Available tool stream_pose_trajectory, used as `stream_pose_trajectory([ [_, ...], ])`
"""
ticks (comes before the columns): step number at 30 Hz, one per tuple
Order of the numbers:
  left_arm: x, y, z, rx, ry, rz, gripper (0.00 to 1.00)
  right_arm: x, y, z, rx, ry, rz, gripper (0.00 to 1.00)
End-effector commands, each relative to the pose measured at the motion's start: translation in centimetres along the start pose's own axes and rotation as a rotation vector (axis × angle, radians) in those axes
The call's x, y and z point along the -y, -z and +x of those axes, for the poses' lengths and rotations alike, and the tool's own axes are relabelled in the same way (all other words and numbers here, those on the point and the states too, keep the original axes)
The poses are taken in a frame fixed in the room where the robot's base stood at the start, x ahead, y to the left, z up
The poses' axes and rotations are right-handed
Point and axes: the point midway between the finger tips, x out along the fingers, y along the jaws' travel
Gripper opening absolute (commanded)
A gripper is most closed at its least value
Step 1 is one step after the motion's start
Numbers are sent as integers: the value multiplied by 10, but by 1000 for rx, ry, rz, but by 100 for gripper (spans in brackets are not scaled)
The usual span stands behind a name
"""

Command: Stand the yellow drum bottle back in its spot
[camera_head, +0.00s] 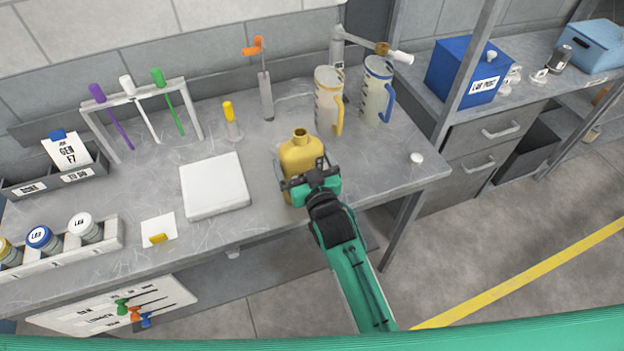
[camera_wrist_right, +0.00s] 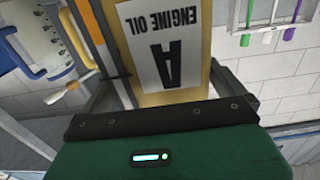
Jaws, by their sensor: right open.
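The yellow drum bottle (camera_head: 302,154) stands upright near the front edge of the grey bench, its round neck on top. In the right wrist view the bottle (camera_wrist_right: 195,20) fills the top middle, its white label reading "A ENGINE OIL" upside down. My right gripper (camera_head: 308,183) is open at the bottle's near side, a finger on each side of its body. Whether the fingers touch the bottle I cannot tell. The gripper and arm hide the bottle's lower part in the head view. My left gripper is not in view.
Two measuring jugs, yellow-handled (camera_head: 328,100) and blue-handled (camera_head: 374,92), stand behind the bottle. A white square plate (camera_head: 214,185) lies left of it. A rack (camera_head: 140,92) with coloured tools and a jar tray (camera_head: 65,252) are farther left. Bench right of the bottle is mostly clear.

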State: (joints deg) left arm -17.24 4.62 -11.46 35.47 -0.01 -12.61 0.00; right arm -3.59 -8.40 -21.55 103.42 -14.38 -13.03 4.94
Motion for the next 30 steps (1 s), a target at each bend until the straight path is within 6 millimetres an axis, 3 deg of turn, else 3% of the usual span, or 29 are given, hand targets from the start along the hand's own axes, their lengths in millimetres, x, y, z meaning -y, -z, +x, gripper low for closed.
stream_pose_trajectory([
  [15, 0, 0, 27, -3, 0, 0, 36, 0, -3, -94, 1, 0, 0, 100],
  [21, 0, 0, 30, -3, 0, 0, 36, 0, -1, -110, 0, 0, -1, 100],
  [30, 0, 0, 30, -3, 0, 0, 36, 0, -2, -112, 3, 0, -1, 100],
])
